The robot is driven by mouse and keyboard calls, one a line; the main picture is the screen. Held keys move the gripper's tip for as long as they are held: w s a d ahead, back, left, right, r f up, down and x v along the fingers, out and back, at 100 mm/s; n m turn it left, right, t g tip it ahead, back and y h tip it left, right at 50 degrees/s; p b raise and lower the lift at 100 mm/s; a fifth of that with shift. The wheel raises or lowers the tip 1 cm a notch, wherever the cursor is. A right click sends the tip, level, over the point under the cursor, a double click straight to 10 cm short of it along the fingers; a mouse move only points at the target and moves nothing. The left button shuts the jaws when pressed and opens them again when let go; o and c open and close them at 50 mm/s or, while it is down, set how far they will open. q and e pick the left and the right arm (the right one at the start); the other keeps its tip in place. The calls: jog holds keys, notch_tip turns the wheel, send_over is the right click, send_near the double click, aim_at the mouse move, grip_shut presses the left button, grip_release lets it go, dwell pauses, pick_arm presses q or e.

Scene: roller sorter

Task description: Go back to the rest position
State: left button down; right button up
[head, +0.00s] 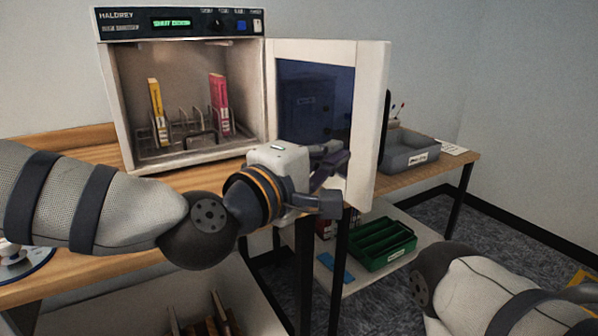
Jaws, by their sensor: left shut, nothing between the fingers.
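My left gripper (334,182) is shut and empty. It is in front of the open door (369,110) of the white cabinet, near its lower part; I cannot tell if they touch. The cabinet (187,168) stands on the wooden table at the left, and its green display seems to read "SHUT DOOR". Inside, a yellow book (157,111) and a red book (219,104) stand upright in a wire rack (185,135). My right arm shows at the lower right, but its gripper is not in view.
A grey tray (408,152) sits on the table (60,145) behind the door. A green crate (379,243) and a blue item (335,268) are on a lower shelf. Dark table legs stand below my left gripper. Open carpet lies at the right.

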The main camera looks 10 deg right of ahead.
pick_arm(q)
jog(key=s+a, duration=0.2)
jog(key=s, duration=0.4)
jog(key=s+a+f+m+g+y+p, duration=0.1)
jog(key=s+a+f+g+y, duration=0.15)
jog(key=f, duration=0.85)
jog(key=s+a+f+m+g+y, duration=0.1)
jog(key=s+a+f+g+y, duration=0.15)
jog(key=f, duration=0.75)
jog(key=s+a+f+m+g+y, duration=0.25)
jog(key=s+a+f, duration=0.45)
jog(key=s+f, duration=0.4)
jog(key=s+a+f+m+g+y+p, duration=0.1)
jog(key=s+a+f+g+y, duration=0.2)
jog(key=s+a, duration=0.7)
jog(key=s+a+f+m+g+y+p, duration=0.1)
jog(key=s+a+f+m+g+y, duration=0.1)
jog(key=s+a+f, duration=0.5)
jog(key=s+a+g+y, duration=0.1)
jog(key=s+a+g, duration=0.1)
jog(key=s+a, duration=0.2)
jog(key=shift+s+a, duration=0.25)
pick_arm(e)
jog(key=shift+t, duration=0.8)
jog(key=w+r, duration=0.1)
jog(key=w, duration=0.1)
jog(key=w+r, duration=0.2)
jog(key=shift+d+r, duration=0.3)
jog(key=shift+d, duration=0.1)
